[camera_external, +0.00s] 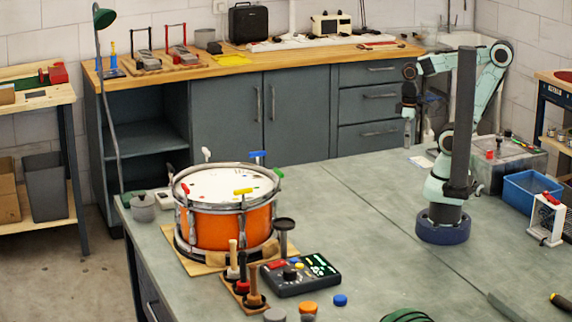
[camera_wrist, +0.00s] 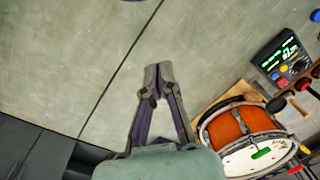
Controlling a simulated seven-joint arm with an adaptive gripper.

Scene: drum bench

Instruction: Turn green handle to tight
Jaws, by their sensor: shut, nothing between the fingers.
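The orange drum (camera_external: 229,228) stands on a wooden board on the workbench, with coloured handles around its top rim. The green handle (camera_external: 278,174) is at the drum's right rim; a green handle (camera_wrist: 261,153) also shows at the lower right of the wrist view. My gripper (camera_external: 408,113) is raised well to the right of the drum, beyond the bench's back edge in the picture. In the wrist view my gripper (camera_wrist: 158,73) has its fingers together, empty, over bare bench top. It is apart from every handle.
Blue (camera_external: 258,154), yellow (camera_external: 243,191), red (camera_external: 185,188) and white (camera_external: 206,153) handles surround the drum's top. A dark control box (camera_external: 301,275) and a tool rack (camera_external: 242,291) stand in front of it. The bench middle is clear. A blue bin (camera_external: 531,190) is at right.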

